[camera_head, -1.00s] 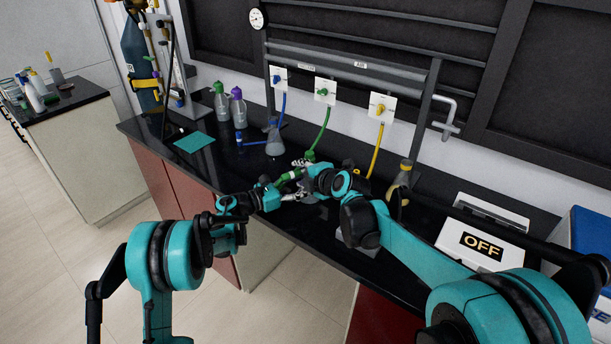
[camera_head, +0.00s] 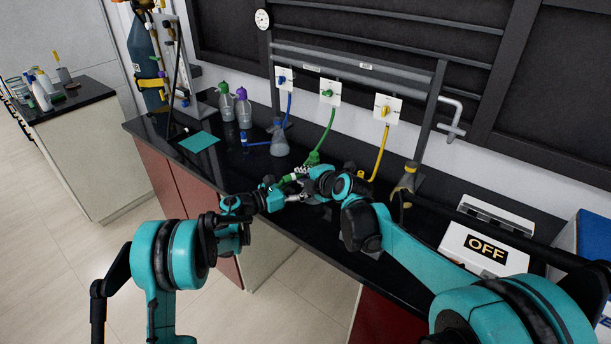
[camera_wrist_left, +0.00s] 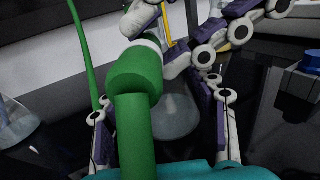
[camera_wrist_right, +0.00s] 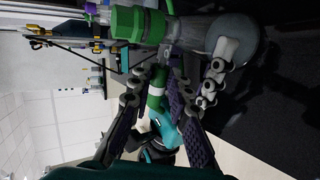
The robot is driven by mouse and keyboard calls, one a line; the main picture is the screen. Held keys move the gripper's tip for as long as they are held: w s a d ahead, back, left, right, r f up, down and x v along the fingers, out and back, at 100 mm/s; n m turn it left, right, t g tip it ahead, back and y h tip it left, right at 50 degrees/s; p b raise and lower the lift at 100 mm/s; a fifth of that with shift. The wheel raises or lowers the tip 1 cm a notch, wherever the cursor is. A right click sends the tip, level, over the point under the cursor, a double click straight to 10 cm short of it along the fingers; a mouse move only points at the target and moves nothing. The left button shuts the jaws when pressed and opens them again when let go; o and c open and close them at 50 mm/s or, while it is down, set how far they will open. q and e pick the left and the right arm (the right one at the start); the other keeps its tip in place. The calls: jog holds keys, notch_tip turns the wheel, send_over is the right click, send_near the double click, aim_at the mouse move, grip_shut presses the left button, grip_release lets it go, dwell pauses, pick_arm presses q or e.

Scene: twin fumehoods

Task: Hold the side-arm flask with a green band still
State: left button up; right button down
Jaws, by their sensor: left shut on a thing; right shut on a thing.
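The side-arm flask with a green band shows in the right wrist view (camera_wrist_right: 242,42), turned sideways there, its glass neck among the fingers of my right gripper (camera_wrist_right: 192,62). My right gripper (camera_head: 307,175) is shut on this flask above the bench. The flask's cone also shows in the left wrist view (camera_wrist_left: 176,112), behind a thick green hose end (camera_wrist_left: 136,125). My left gripper (camera_head: 285,194) is shut on that hose end, close to the flask. Fingers hide much of the flask in the head view, and I cannot tell whether the hose sits on its side arm.
Another flask with a blue band (camera_head: 279,144) stands behind on the black bench (camera_head: 228,165), and one with a yellow band (camera_head: 406,178) stands at right. Green and purple-capped bottles (camera_head: 225,102) (camera_head: 243,108) stand at back left. A device marked OFF (camera_head: 485,248) is at right.

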jog(key=shift+s+a, duration=0.35)
jog(key=shift+a, duration=0.3)
jog(key=shift+s+a, duration=0.35)
jog(key=shift+a, duration=0.25)
pick_arm(q)
jog(key=shift+d, duration=0.1)
pick_arm(e)
notch_tip(320, 180, up, 7)
jog(key=s+a, duration=0.1)
jog(key=a, duration=0.1)
jog(key=shift+s+a, duration=0.3)
dwell(0.4)
pick_arm(q)
jog(key=o, duration=1.2)
